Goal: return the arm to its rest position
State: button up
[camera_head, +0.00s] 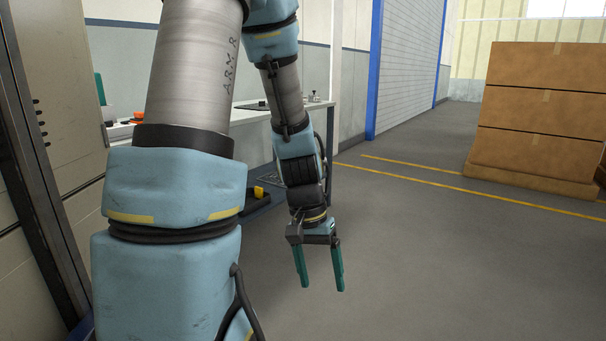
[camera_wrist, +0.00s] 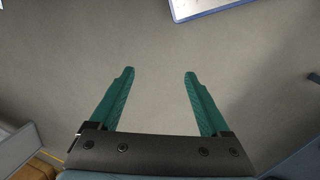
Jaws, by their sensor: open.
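My gripper (camera_head: 322,286) hangs at the end of my arm over the grey floor in the head view, fingers pointing down. Its two green fingers are apart with nothing between them. In the wrist view the open fingers (camera_wrist: 160,75) show against bare floor. My blue and grey arm fills the left and middle of the head view and hides part of the workbench behind it.
A workbench (camera_head: 318,106) with small items stands behind my arm. A stack of cardboard boxes (camera_head: 540,118) stands at the right. Yellow lines (camera_head: 440,182) cross the floor. The floor right of my gripper is clear. A blue-edged white panel (camera_wrist: 205,5) shows in the wrist view.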

jog(key=w+a+r+n+t+y, duration=0.1)
jog(key=a+r+n+t+y, duration=0.3)
jog(key=a, duration=0.6)
notch_tip(320, 180, up, 21)
jog(key=h+p, duration=0.2)
jog(key=p, duration=1.7)
jog(key=shift+a+g, duration=0.25)
jog(key=shift+g, duration=0.15)
jog(key=shift+w+f, duration=0.1)
jog(key=shift+f, duration=0.05)
jog(key=shift+c, duration=0.4)
